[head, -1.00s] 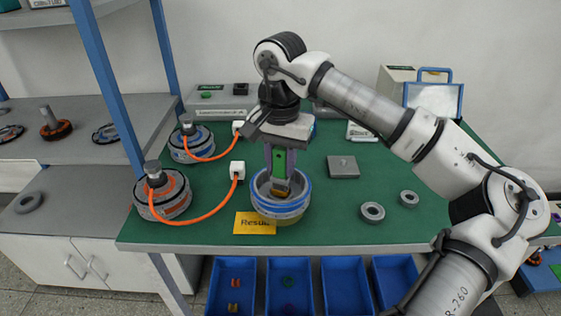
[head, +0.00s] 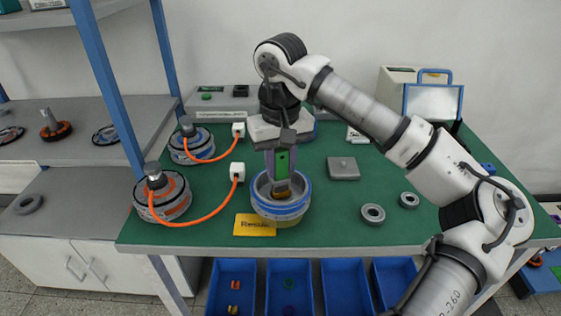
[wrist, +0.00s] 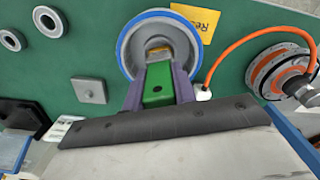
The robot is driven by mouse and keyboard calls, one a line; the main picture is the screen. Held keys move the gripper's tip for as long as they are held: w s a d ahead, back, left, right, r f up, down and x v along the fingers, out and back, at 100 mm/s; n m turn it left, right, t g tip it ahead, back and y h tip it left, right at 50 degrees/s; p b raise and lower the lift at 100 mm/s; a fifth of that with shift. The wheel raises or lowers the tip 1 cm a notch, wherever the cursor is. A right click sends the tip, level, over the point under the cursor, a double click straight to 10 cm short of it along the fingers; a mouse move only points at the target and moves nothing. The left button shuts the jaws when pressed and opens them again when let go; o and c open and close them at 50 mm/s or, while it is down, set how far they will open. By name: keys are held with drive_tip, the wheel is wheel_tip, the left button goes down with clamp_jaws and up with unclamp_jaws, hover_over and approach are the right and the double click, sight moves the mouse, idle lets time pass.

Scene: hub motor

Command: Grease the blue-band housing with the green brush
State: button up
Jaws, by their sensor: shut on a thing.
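The blue-band housing (head: 281,209) is an open grey cup with a blue ring, standing upright on the green table; it also shows in the wrist view (wrist: 128,47). My gripper (head: 281,165) points down over it, shut on the green brush (head: 283,160). The brush's green handle (wrist: 158,84) sits between my purple fingers in the wrist view. Its lower end reaches down inside the housing. Whether the bristles touch the inner wall or floor cannot be told.
A yellow result card (head: 255,225) lies left of the housing. Two motors with orange cables, one orange-marked (head: 162,195) and one blue-marked (head: 192,146), stand left. Grey rings (head: 373,214) and a square plate (head: 343,168) lie right. Blue bins (head: 289,285) are below the table edge.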

drive_tip(key=shift+f, duration=0.1)
drive_tip(key=m+b, duration=0.1)
drive_tip(key=m, duration=0.7)
drive_tip(key=n, duration=0.8)
